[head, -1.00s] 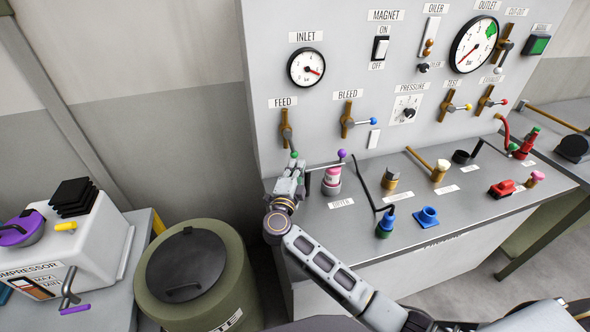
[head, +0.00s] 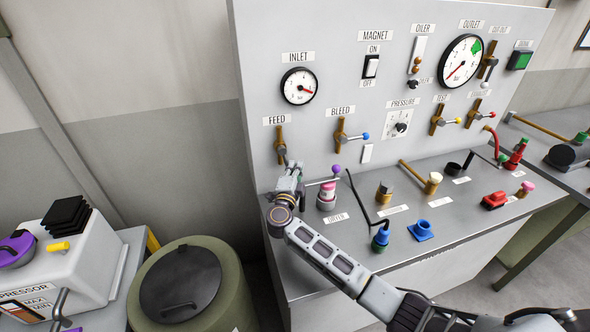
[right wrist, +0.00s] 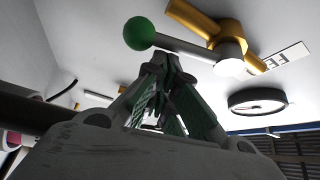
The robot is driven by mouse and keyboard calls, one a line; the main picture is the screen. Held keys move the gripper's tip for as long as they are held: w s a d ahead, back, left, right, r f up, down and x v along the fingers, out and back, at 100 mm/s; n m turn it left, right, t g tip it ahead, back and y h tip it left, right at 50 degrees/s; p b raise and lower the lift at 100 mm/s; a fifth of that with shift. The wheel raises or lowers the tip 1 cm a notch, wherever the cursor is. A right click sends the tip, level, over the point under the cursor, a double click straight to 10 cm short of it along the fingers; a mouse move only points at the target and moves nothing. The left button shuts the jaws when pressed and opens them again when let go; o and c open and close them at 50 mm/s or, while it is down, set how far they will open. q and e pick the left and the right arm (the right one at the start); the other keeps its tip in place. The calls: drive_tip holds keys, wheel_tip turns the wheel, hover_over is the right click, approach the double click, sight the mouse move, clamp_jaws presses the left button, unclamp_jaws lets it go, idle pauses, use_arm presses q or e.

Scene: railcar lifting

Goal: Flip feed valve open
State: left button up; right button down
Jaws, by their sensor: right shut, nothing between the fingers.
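The feed valve (head: 281,146) is a brass fitting under the FEED label at the panel's left, with its lever pointing down. In the right wrist view its brass body (right wrist: 242,38) and grey lever show. The lever ends in a green ball knob (right wrist: 139,33). My right gripper (head: 295,166) is just below the valve. In the right wrist view its fingertips (right wrist: 160,62) are together and empty, close to the knob and lever; I cannot tell if they touch. In the head view the gripper hides the knob. My left gripper is not in view.
The bleed valve (head: 341,137) with a blue knob is to the right. Below it on the bench stand a pink-and-white oiler part (head: 327,194) and a purple-knobbed lever (head: 336,169). The inlet gauge (head: 299,86) is above. A green drum (head: 194,284) stands at lower left.

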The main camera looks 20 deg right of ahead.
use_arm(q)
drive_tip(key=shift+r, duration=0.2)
use_arm(e)
drive_tip(key=shift+a, duration=0.15)
use_arm(q)
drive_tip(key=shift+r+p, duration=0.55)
drive_tip(key=shift+p, duration=0.25)
use_arm(e)
drive_tip(key=shift+a+f+m+g, duration=0.35)
drive_tip(key=shift+a+m+g, duration=0.05)
drive_tip(key=shift+a+m, duration=0.3)
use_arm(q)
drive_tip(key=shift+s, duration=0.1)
use_arm(e)
drive_tip(key=shift+s+f, duration=0.1)
